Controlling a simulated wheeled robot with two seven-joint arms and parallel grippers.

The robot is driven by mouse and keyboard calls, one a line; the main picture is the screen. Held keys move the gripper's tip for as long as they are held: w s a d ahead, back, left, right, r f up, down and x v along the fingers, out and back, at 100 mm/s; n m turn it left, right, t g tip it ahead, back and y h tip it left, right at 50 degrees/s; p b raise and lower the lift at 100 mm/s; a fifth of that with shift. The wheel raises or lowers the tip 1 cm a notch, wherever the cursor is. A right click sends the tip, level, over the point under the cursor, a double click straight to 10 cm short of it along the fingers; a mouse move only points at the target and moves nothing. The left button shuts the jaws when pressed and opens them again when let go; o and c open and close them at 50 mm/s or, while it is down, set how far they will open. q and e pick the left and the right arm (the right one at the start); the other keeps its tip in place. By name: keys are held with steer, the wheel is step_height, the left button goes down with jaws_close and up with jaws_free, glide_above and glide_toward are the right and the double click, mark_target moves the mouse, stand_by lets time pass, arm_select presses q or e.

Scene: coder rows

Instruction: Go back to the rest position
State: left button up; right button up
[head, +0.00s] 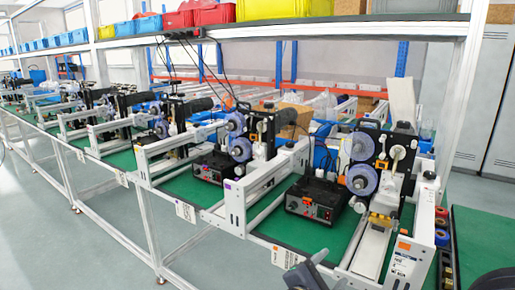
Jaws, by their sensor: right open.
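My right gripper (308,272) shows at the bottom edge of the head view, dark grey and partly cut off. It is open, with nothing seen between its fingers. It is in front of the bench's front edge and looks apart from the machines. My left gripper is not in view.
A long bench with green mats (300,231) carries a row of coder machines (362,180) and black control boxes (316,200). A shelf (300,27) above holds coloured bins (283,9). Coloured rolls (441,237) stand at the right. Grey floor (110,250) is open at the lower left.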

steer(key=s+d+f+m+g+y+p, duration=0.2)
steer(key=s+d+f+m+g+y, duration=0.4)
steer(key=s+d+m+g, duration=0.55)
steer(key=s+a+r+m+t+y+p, duration=0.2)
steer(key=s+a+r+m+t+y, duration=0.1)
steer(key=s+a+m+y, duration=0.3)
steer(key=s+m+t+y, duration=0.1)
steer(key=s+m+y, duration=0.1)
steer(key=s+m, duration=0.2)
steer(key=shift+s+r+t, duration=0.2)
steer(key=shift+r+t, duration=0.05)
steer(key=shift+t, duration=0.1)
